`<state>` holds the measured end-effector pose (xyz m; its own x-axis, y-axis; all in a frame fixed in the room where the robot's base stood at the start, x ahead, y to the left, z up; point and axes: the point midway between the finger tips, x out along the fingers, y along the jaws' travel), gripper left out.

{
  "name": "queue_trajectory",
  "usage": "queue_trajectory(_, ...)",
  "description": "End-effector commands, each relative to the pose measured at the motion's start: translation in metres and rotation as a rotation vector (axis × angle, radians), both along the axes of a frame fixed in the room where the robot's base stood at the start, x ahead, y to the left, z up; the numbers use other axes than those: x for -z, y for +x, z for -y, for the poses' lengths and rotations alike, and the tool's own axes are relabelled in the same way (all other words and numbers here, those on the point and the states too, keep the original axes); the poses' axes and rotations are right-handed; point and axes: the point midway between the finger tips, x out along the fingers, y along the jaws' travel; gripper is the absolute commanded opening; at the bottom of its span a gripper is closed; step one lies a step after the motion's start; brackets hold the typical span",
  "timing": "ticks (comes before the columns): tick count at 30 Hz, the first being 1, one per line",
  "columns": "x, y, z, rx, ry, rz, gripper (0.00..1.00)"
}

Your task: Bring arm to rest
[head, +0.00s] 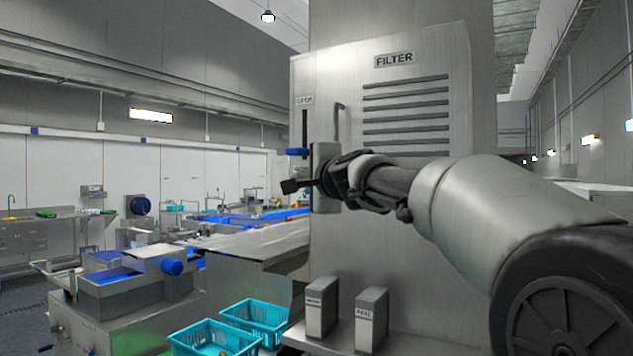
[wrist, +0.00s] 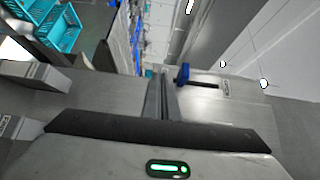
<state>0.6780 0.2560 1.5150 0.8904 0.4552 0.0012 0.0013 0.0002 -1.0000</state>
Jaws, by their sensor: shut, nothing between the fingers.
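My gripper (head: 290,186) is at the end of my arm, which reaches in from the right in the head view. It is in front of the grey metal filter cabinet (head: 430,110), near the cabinet's left edge. The gripper is shut and holds nothing. In the wrist view the dark fingers (wrist: 160,100) show in the middle, with the cabinet's surface behind them. A blue handle (head: 297,152) sits on a vertical slot in the cabinet beside the gripper, and it also shows in the wrist view (wrist: 183,74). I cannot tell whether the gripper touches the cabinet.
Two small boxes (head: 321,306) (head: 371,318) stand on the ledge below my arm. Turquoise crates (head: 254,322) stand low to their left. A conveyor machine with a blue belt (head: 110,276) stands at the left. The space above my arm's left side is open.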

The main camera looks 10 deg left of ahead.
Motion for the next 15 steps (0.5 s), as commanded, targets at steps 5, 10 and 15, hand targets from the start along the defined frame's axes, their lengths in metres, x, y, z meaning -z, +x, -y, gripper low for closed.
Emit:
queue_trajectory(5, -0.002, -0.025, -0.011, -0.003, 0.001, 0.002, 0.0)
queue_trajectory(10, -0.002, -0.033, -0.015, -0.003, 0.001, 0.002, 0.0)
queue_trajectory(15, -0.002, -0.047, -0.006, -0.012, -0.086, 0.007, 0.0)
